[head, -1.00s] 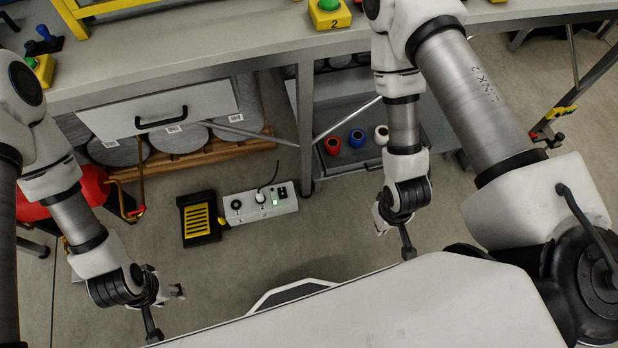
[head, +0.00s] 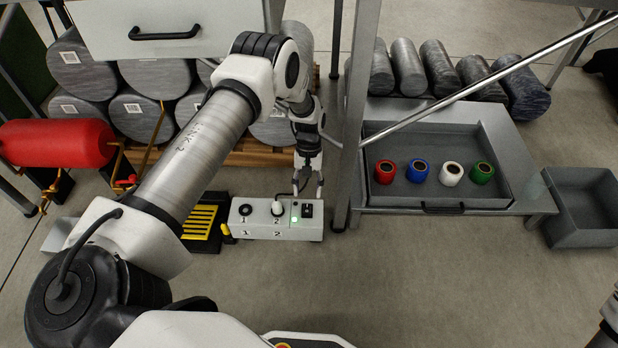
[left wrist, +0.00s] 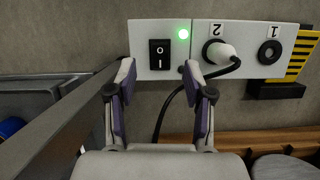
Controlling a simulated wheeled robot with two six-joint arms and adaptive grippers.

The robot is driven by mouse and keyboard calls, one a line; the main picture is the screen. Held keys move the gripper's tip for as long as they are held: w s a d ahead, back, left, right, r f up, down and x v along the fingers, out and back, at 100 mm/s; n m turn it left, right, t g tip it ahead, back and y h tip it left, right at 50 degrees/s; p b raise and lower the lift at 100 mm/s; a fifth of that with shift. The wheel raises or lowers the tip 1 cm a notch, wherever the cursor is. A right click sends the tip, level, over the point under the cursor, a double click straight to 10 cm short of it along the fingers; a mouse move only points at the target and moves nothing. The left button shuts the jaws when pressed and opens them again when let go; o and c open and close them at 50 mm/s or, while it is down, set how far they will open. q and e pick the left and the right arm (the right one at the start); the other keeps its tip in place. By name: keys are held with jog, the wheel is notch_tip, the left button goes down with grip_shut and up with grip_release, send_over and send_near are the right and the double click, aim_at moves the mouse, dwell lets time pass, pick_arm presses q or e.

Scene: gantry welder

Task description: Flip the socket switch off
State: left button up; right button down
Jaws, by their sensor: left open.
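The white socket box (head: 262,232) lies on the floor, with sockets marked 1 and 2. Its black rocker switch (head: 307,211) is at the right end, beside a lit green light (head: 295,220). In the left wrist view the box appears upside down, and the switch (left wrist: 159,54) shows O and I marks. A white plug (head: 278,207) with a black cable sits in socket 2. My left gripper (head: 308,189) is open and empty, pointing down at the box's far edge by the switch. In the left wrist view its fingertips (left wrist: 158,76) lie either side of the switch's lower end, apart from it.
A table leg (head: 352,130) stands just right of the box. A black and yellow pedal (head: 203,225) is to its left. Stacked cylinders (head: 140,112) lie behind. Floor in front is clear.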

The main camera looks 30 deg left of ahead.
aim_at(307, 207)
pick_arm(q)
jog(key=shift+w+a+f+n+g+b, duration=0.15)
jog(key=shift+w+a+f+b, duration=0.3)
jog(key=shift+w+b, duration=0.15)
jog(key=shift+w+a+f+n+g+b, duration=0.15)
jog(key=shift+w+a+f+b, duration=0.3)
jog(key=shift+w, duration=0.2)
jog(key=b+x, duration=0.2)
jog(key=x, duration=0.4)
jog(key=shift+s+d+f, duration=0.2)
jog(key=shift+d+f, duration=0.05)
jog(key=shift+f, duration=0.05)
grip_shut()
pick_arm(e)
notch_tip(307, 207, down, 7)
jog(key=shift+f, duration=0.15)
